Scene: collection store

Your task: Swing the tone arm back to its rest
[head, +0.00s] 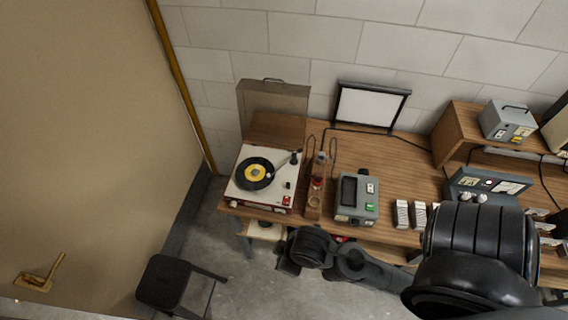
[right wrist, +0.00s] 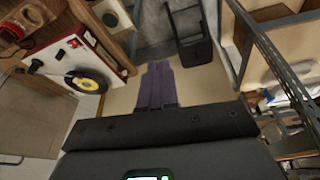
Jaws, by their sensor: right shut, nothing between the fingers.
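The turntable (head: 238,187) sits at the left end of the wooden bench, with a white top and a red control patch at its front right. A black record (head: 245,181) with a yellow label is on it. The pale tone arm (head: 283,164) reaches from the turntable's right back side toward the record; whether its tip touches the record cannot be told. The turntable (right wrist: 48,64) also shows at upper left in the right wrist view. My right gripper (right wrist: 157,82) is shut and empty, apart from the turntable. Its fingertips are hidden in the head view. My left gripper is not in view.
A wooden stand with glassware (head: 316,185) is just right of the turntable, then a grey meter box (head: 356,198). A raised lid (head: 272,102) stands behind. A black stool (head: 172,280) is on the floor in front. A tan door (head: 90,150) is at left.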

